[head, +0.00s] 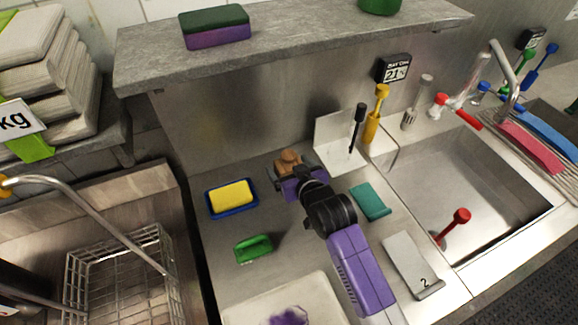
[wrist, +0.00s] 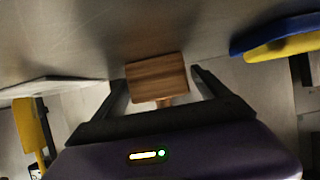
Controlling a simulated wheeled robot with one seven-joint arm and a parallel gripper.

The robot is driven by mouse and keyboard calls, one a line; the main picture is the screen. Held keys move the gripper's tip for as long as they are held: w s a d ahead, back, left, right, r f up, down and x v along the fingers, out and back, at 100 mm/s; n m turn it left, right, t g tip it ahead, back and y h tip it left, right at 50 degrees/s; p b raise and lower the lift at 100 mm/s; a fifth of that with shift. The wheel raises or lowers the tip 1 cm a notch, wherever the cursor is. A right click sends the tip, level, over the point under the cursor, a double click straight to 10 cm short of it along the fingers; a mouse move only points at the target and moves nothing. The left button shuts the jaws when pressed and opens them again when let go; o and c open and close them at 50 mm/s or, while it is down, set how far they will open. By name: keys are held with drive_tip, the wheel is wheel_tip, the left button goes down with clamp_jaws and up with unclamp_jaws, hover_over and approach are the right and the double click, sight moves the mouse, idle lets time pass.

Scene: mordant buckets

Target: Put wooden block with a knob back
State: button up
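The wooden block with a knob (head: 289,158) is brown and sits at the back of the steel counter, near the back wall. In the wrist view the block (wrist: 156,77) shows its striped wood face, and part of a knob shows at its lower edge. My gripper (head: 296,172) is at the block, partly covering it in the head view. In the wrist view my gripper (wrist: 160,80) has its fingers spread, one on each side of the block. A gap shows on the right side; contact on the left is hard to tell.
A blue tray with a yellow sponge (head: 231,194) lies to the left, with a green brush (head: 253,248) in front. A teal pad (head: 370,201) and the sink (head: 470,195) lie farther right.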

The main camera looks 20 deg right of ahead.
drive_tip(key=shift+r, duration=0.2)
drive_tip(key=b+v, duration=0.1)
drive_tip(key=v, duration=1.1)
drive_tip(key=shift+f, duration=0.1)
drive_tip(key=shift+s, duration=0.15)
